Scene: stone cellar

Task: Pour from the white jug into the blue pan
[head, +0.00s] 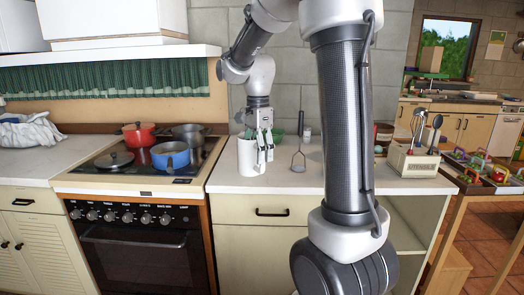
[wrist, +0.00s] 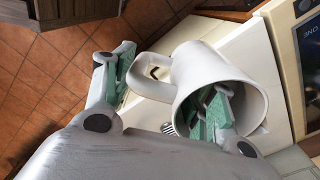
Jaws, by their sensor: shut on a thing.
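The white jug (head: 247,158) is upright at the left end of the worktop, right of the stove; I cannot tell whether it touches the worktop. My gripper (head: 264,148) points down at its right side. In the wrist view, my gripper (wrist: 165,92) is shut on the white jug (wrist: 240,68), with one finger inside the mouth and the other outside by the handle. No contents are clear inside the jug. The blue pan (head: 171,161) sits on the front right of the hob, left of the jug.
A red pot (head: 139,138), a grey pot (head: 190,133) and a dark lidded pan (head: 114,160) share the hob (head: 90,178). A utensil box (head: 412,165) stands at the right.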

